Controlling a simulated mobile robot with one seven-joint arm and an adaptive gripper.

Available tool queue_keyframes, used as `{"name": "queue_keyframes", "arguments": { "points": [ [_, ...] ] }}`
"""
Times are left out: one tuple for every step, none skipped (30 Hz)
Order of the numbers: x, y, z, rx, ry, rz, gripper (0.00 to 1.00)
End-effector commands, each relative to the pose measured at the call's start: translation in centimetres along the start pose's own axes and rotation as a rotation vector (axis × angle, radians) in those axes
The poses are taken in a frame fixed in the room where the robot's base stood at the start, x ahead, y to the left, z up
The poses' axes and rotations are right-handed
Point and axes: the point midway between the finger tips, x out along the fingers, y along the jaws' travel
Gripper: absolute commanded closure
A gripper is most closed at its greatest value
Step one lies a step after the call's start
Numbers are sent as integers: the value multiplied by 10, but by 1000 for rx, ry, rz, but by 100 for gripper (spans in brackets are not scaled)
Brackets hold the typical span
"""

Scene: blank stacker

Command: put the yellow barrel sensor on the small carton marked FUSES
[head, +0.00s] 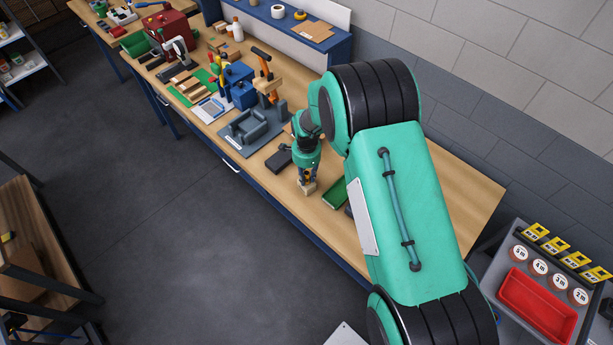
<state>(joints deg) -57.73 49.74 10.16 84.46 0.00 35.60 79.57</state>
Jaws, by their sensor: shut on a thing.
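My gripper (307,178) is small in the head view and points down near the front edge of the workbench. It is shut on a small yellow-orange thing, which looks like the yellow barrel sensor (308,175), mostly covered by the fingers. A small tan carton (307,189) is right below the fingertips. Its marking is too small to read. I cannot tell whether the sensor touches the carton.
The wooden workbench (455,200) carries a green tray (336,193) right of my gripper, a dark flat object (279,160) to its left, and a grey fixture (247,128) further back. A red bin (537,305) is at lower right. My arm hides part of the bench.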

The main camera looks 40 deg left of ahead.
Motion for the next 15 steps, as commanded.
{"name": "queue_keyframes", "arguments": {
  "points": [
    [2,0,0,0,0,0,100],
    [3,0,0,0,0,0,100],
    [3,0,0,0,0,1,71],
    [3,0,0,0,0,1,65],
    [2,0,0,0,0,1,59],
    [2,0,0,0,0,1,56],
    [2,0,0,0,0,1,56],
    [2,0,0,0,0,0,56],
    [2,0,0,0,0,0,56],
    [2,0,0,0,0,0,56],
    [2,0,0,0,0,1,56],
    [2,0,0,0,0,0,56],
    [2,0,0,0,0,0,56],
    [2,0,0,0,0,0,56],
    [2,0,0,0,0,0,56]
  ]
}}
